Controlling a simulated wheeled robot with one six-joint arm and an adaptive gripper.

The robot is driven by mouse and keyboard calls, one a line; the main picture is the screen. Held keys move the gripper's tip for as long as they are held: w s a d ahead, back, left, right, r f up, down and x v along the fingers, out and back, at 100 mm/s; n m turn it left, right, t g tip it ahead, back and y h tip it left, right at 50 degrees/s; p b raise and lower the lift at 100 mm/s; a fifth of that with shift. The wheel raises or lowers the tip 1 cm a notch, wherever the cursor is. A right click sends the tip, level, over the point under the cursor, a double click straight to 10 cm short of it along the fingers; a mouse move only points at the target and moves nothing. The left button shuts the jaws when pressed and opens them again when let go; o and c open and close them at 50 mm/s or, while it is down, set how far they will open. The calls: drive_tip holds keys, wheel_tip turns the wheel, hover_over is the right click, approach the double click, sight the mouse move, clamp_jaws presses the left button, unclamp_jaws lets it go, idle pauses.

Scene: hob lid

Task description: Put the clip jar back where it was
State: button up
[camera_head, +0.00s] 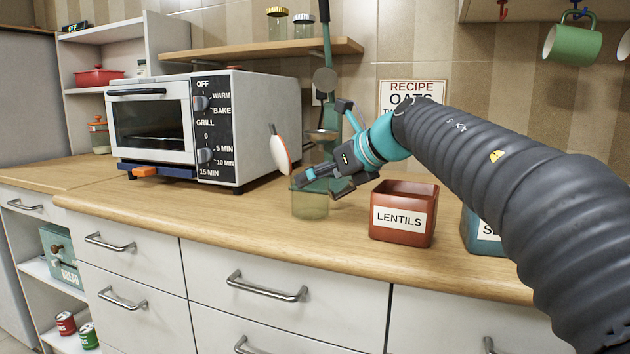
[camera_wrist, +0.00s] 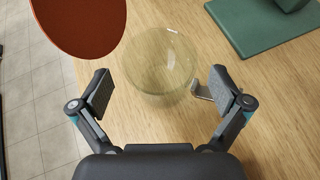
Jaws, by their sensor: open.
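A clear greenish glass jar (camera_head: 310,203), which looks like the clip jar, stands upright on the wooden counter. In the wrist view the jar (camera_wrist: 160,62) shows its round open mouth, with a metal clip (camera_wrist: 204,91) at its right side. A round lid, white with an orange edge (camera_head: 279,151), stands steeply tilted beside the jar; its orange-red face (camera_wrist: 78,22) shows in the wrist view. I cannot tell how it joins the jar. My gripper (camera_head: 299,182) is open and empty, just above the jar. In the wrist view its fingers (camera_wrist: 161,91) are spread, with the jar ahead between them.
An open red LENTILS box (camera_head: 403,215) stands right of the jar. A green stand (camera_head: 327,120) with hanging utensils is behind. A toaster oven (camera_head: 175,125) is at left. Another small red-topped jar (camera_head: 99,137) sits on the left shelf. The counter's front edge is close.

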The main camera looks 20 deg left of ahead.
drive_tip(key=v, duration=0.9)
drive_tip(key=shift+s+d+r, duration=0.2)
drive_tip(key=shift+d, duration=0.1)
